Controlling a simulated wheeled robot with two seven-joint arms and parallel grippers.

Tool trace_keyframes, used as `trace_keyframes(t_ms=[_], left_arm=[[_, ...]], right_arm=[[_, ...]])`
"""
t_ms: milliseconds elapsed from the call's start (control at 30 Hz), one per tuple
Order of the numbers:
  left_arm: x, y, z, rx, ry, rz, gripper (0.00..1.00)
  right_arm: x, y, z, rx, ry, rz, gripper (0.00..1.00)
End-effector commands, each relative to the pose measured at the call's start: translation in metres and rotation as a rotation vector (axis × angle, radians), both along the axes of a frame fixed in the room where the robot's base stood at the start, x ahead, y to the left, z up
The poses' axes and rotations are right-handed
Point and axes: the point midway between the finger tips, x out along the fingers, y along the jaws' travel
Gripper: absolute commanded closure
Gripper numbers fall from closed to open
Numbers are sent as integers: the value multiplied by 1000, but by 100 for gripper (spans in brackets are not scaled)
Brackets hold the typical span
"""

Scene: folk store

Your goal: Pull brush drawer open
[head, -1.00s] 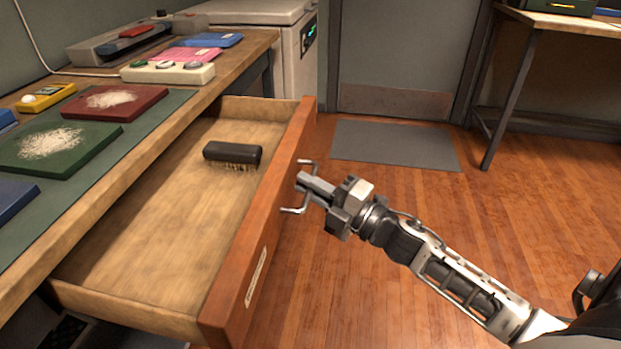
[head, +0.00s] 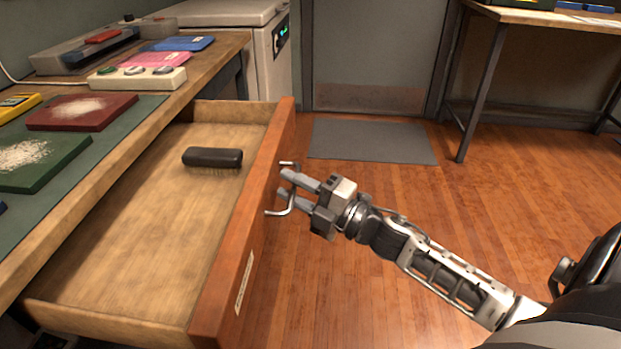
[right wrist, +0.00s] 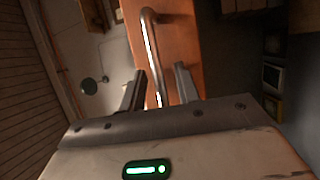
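The wooden drawer (head: 262,200) stands pulled far out from under the workbench. A dark brush (head: 212,157) with pale bristles lies inside it, towards the far end. The metal bar handle (head: 291,204) is on the drawer's front; it also shows in the right wrist view (right wrist: 150,45). My right gripper (head: 283,183) is at the handle with its fingers apart. In the right wrist view the open fingers (right wrist: 160,80) sit on either side of the bar's lower end, with gaps showing. My left gripper is not in view.
The workbench (head: 150,108) at left carries a red board (head: 80,112), a green board (head: 40,160) with pale shavings, and a button box (head: 137,79). A grey mat (head: 370,141) lies on the open floor. A table (head: 540,18) stands at back right.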

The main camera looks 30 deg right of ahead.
Motion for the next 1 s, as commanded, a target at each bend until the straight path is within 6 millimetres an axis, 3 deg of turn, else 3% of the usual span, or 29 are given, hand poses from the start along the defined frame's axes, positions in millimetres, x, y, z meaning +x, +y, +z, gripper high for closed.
trace_keyframes(t_ms=[267, 700, 1000], left_arm=[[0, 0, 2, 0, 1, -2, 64], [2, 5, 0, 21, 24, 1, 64], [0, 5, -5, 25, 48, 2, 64]], right_arm=[[-17, -9, -5, 2, 4, -2, 68], [-107, -55, -21, 2, 6, -3, 68], [-138, -71, -27, 0, 0, -1, 68]])
